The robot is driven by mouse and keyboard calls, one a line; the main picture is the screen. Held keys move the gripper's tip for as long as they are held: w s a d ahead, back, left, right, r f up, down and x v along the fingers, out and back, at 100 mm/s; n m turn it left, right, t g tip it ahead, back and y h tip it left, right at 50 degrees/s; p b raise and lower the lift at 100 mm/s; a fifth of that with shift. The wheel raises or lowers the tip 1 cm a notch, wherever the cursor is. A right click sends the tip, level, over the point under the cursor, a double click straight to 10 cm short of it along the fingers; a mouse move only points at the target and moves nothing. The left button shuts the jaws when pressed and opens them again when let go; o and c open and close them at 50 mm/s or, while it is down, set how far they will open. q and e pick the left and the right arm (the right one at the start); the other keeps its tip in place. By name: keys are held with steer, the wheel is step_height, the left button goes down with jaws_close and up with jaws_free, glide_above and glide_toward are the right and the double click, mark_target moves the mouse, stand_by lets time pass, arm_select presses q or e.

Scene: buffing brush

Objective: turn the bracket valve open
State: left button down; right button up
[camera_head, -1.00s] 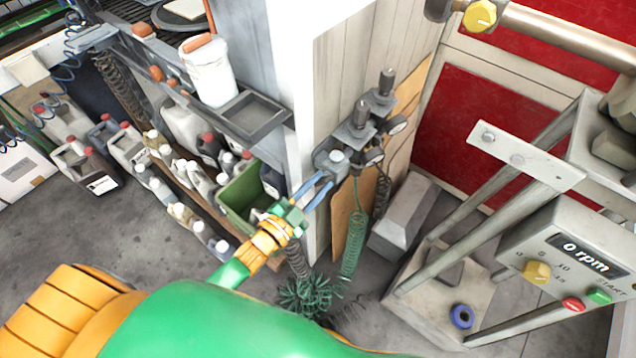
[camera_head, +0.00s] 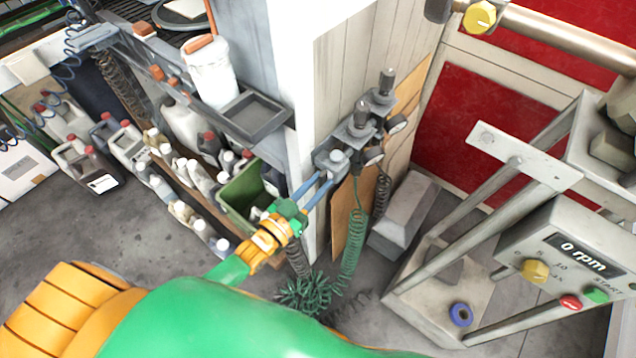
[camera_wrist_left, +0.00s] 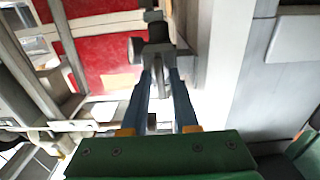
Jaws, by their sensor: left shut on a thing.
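The bracket valve (camera_head: 334,159) is a small grey fitting with a pale round cap, at the lower left end of a row of regulators on the pillar wall. My left gripper (camera_head: 325,176) reaches up to it from below left. Its two blue fingers are shut on the valve's near part, which they partly hide. In the left wrist view the fingers (camera_wrist_left: 159,72) close in on the grey valve body (camera_wrist_left: 157,48) from both sides. How far the valve is turned cannot be told. My right gripper is not in view.
Regulators with gauges (camera_head: 396,124) sit just right of the valve. A green coiled hose (camera_head: 352,245) hangs below. The white pillar (camera_head: 308,100) and shelf tray (camera_head: 254,115) are close on the left. A machine with a 0 rpm display (camera_head: 583,254) stands right.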

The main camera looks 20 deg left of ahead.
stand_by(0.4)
arm_select(q)
steer(key=c, duration=0.9)
jaws_free()
steer(key=shift+f, duration=0.1)
steer(key=v, duration=0.7)
steer(key=s+a+f+n+g+y, duration=0.1)
steer(key=s+f+g+y, duration=0.1)
steer(key=f, duration=0.5)
steer(key=s+a+f+g+y, duration=0.1)
steer(key=s+a+f+g, duration=0.15)
steer(key=f, duration=0.35)
steer(key=s+f+g+y, duration=0.1)
steer(key=s+f+g, duration=0.4)
steer(key=s+f, duration=0.3)
steer(key=s+f+g+y, duration=0.2)
steer(key=s+f+g, duration=0.4)
steer(key=s, duration=0.8)
step_height(320, 180, down, 3)
steer(key=shift+s+a+f+n, duration=0.1)
steer(key=shift+s+a+n, duration=0.1)
steer(key=shift+s+n, duration=0.1)
